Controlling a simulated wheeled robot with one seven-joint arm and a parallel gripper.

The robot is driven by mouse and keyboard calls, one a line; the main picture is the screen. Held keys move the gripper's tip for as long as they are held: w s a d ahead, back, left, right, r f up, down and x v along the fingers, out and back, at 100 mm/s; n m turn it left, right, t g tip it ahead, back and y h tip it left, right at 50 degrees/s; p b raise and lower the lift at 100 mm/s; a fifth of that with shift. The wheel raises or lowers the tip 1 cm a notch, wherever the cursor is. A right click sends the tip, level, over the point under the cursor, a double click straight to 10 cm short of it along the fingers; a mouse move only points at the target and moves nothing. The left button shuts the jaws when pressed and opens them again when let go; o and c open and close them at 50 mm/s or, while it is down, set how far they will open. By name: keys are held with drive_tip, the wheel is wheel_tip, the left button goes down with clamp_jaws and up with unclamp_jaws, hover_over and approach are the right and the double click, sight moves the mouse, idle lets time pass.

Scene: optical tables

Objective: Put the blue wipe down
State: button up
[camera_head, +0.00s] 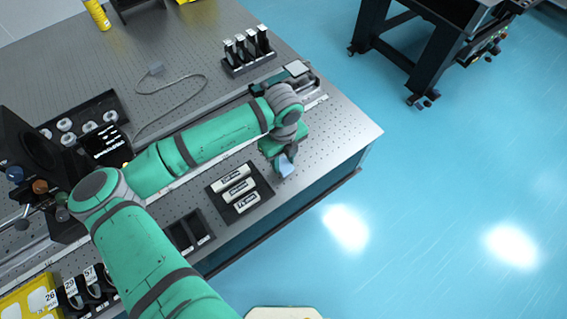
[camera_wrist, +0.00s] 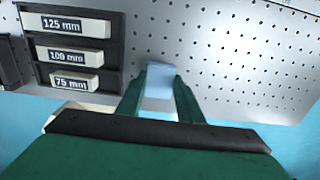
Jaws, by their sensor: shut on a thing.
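The blue wipe (camera_wrist: 160,84) is a small pale blue piece between the two fingers of my gripper (camera_wrist: 160,98) in the wrist view. My gripper is shut on it. In the head view the wipe (camera_head: 287,166) shows at the tip of my gripper (camera_head: 284,160), over the front edge area of the optical table (camera_head: 345,128). The wrist view shows the perforated table top (camera_wrist: 225,50) behind the wipe. I cannot tell whether the wipe touches the table.
A black tray with labelled white blocks (camera_head: 238,187) lies just left of my gripper; it also shows in the wrist view (camera_wrist: 75,54). A rail device (camera_head: 297,70) and a rack of upright holders (camera_head: 247,48) stand farther back. Bare table top lies to the right.

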drive_tip(key=shift+f, duration=0.95)
drive_tip(key=o, duration=0.8)
drive_tip(key=shift+f, duration=0.1)
drive_tip(key=o, duration=0.3)
drive_tip(key=shift+s, duration=0.1)
